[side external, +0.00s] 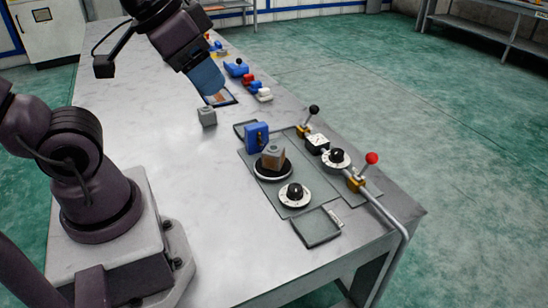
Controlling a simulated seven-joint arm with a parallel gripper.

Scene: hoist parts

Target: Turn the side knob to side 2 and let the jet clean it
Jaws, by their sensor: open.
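A brown block (273,155) sits on a round black turntable (273,172) with a pale rim, on the grey work plate. A blue upright unit (257,136), possibly the jet, stands just behind it. Two black knobs on white dials show: one in front (294,193) and one at the right (337,157). The dial marks are too small to read, so I cannot tell which is the side knob or its setting. My gripper (216,98) is open, well back and left of the block, above the table. Its fingertips are hard to make out.
A black-ball lever (313,111) and a red-ball lever (371,159) stand along a pipe at the right edge. An empty grey tray (317,228) lies in front. A small grey block (207,116) is near my gripper. Several blue, red and white parts (250,80) line the back edge.

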